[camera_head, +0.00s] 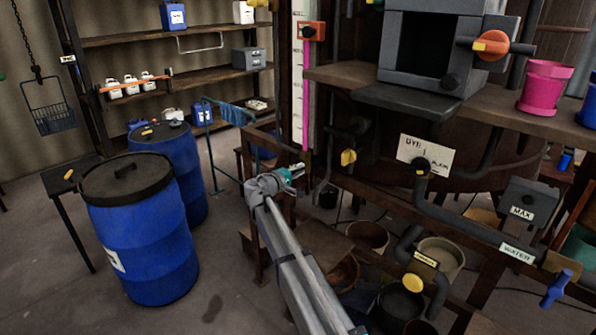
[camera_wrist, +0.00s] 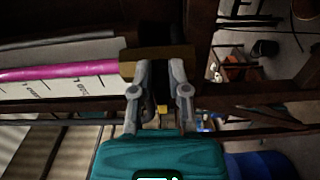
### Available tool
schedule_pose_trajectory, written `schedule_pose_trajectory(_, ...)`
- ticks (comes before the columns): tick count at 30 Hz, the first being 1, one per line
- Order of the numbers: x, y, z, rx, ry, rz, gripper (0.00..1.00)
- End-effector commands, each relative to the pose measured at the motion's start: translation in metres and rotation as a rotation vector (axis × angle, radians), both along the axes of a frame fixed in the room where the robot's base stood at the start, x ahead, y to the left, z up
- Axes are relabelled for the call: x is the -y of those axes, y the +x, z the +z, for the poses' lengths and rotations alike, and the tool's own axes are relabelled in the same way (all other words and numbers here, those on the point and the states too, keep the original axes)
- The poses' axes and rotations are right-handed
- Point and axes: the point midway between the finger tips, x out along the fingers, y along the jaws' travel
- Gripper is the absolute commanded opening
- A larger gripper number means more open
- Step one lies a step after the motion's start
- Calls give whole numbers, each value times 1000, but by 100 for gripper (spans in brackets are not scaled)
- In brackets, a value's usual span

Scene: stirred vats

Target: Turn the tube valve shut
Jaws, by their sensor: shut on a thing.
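The sight tube with pink liquid (camera_head: 306,95) stands upright before a white scale in the head view. It lies sideways in the wrist view (camera_wrist: 60,72), ending at a brownish-yellow block, the tube valve (camera_wrist: 129,64). My gripper (camera_wrist: 160,72) has both fingers at this block, shut on the valve. A small yellow piece (camera_wrist: 162,109) shows between the fingers. In the head view my gripper (camera_head: 300,168) is at the tube's lower end. The valve's handle is mostly hidden by the fingers, and its turn angle cannot be told.
A dark wooden bench (camera_head: 330,76) with a grey box stands right of the tube. Pipes and a yellow valve handle (camera_head: 348,157) are close to my gripper's right. Blue drums (camera_head: 145,245) stand at left. Buckets (camera_head: 367,236) stand below.

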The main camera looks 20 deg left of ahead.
Motion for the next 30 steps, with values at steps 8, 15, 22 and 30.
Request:
schedule_pose_trajectory(8, -4, 8, 3, 9, -7, 9, 56)
schedule_pose_trajectory(15, -3, 5, 2, 7, -6, 8, 56)
schedule_pose_trajectory(22, -2, 3, 2, 5, -6, 8, 56)
schedule_pose_trajectory(30, -5, -5, 2, 5, -6, 9, 56)
